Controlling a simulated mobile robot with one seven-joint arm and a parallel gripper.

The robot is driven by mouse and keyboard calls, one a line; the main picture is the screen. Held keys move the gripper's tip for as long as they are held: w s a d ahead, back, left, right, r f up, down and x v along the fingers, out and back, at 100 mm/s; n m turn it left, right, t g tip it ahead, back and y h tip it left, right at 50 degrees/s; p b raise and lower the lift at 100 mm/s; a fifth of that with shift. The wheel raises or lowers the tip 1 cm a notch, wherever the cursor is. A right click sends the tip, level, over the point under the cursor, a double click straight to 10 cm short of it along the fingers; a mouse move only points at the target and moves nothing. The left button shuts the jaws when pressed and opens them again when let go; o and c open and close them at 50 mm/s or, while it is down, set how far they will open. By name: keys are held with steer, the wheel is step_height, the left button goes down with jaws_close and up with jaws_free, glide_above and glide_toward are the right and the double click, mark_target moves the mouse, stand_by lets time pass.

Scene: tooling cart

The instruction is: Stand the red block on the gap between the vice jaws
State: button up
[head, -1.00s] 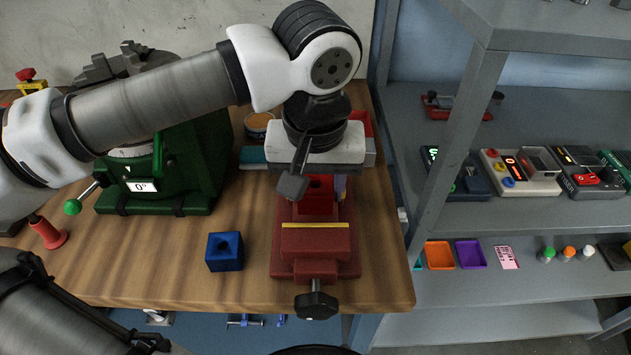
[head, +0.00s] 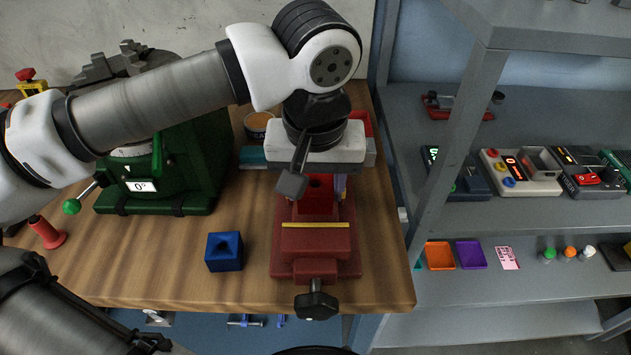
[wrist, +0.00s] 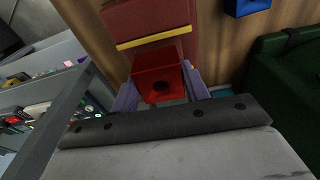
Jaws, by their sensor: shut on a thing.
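In the head view the red block (head: 318,190) shows partly below my wrist, over the dark red vice (head: 316,268). The front vice jaw with its yellow strip (head: 315,225) lies just in front of the block. The block's underside and the jaw gap are hidden, so I cannot tell whether it touches the jaws.
A blue block (head: 224,252) with a hole stands left of the vice. A green machine (head: 180,165) stands further left, with a red peg (head: 47,233) near it. A grey shelf (head: 520,220) with several devices is at right. Bare wood lies around the blue block.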

steer(key=shift+f+b, duration=1.6)
steer(key=shift+b, duration=0.15)
stand_by(1.9)
stand_by(0.4)
steer(key=o, duration=1.6)
steer(key=shift+r+p, duration=1.95)
steer(key=shift+r, duration=1.05)
